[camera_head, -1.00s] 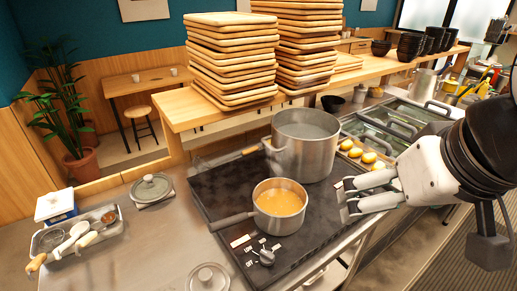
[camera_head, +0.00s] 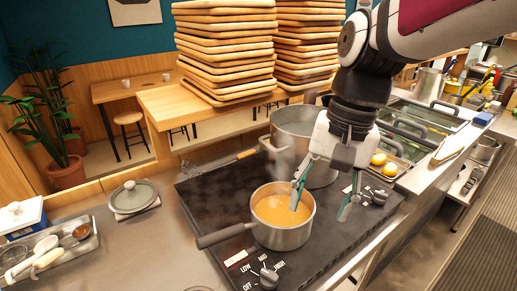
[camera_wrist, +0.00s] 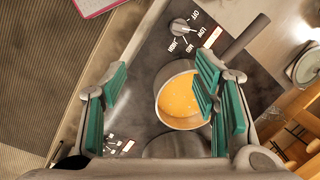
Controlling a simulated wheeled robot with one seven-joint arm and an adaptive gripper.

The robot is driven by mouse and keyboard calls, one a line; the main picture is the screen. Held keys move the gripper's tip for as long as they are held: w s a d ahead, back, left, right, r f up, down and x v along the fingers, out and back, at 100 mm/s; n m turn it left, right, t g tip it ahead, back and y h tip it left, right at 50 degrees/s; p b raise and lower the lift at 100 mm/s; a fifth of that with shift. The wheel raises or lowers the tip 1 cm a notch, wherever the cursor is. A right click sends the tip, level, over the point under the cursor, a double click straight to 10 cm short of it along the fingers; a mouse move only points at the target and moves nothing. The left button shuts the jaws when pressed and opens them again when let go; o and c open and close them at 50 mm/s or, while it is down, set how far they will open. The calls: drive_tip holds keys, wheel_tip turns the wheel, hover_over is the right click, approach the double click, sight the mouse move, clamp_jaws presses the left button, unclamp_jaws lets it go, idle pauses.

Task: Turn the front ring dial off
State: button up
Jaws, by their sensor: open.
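The front dial (camera_head: 268,278) is a small grey knob on the dark cooktop (camera_head: 335,248), near the bottom of the head view. OFF, LOW, MED and HIGH labels surround it. In the wrist view the dial (camera_wrist: 178,27) is at the top; its exact setting is hard to tell. My gripper (camera_head: 323,202) is open and empty, pointing down over the cooktop, right of and behind the dial. Its teal-padded fingers (camera_wrist: 162,68) are wide apart in the wrist view, with the dial beyond them. No finger touches the dial.
A saucepan (camera_head: 283,237) of orange soup stands close to the dial, its handle sticking out left. A large steel pot (camera_head: 284,126) is behind it. A second dial (camera_head: 378,196) is at the right. The counter (camera_head: 150,250) left of the cooktop has free room.

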sight(270, 273)
drive_tip(key=w+a+f+m+g+b, duration=0.2)
drive_tip(key=w+a+f+g+b, duration=0.15)
drive_tip(key=w+f, duration=0.4)
drive_tip(key=shift+y, duration=0.4)
drive_tip(key=x, duration=1)
drive_tip(key=s+b+x, duration=0.1)
drive_tip(key=x, duration=0.4)
drive_tip(key=shift+a, duration=0.3)
drive_tip(key=shift+c, duration=0.6)
drive_tip(key=c, duration=1)
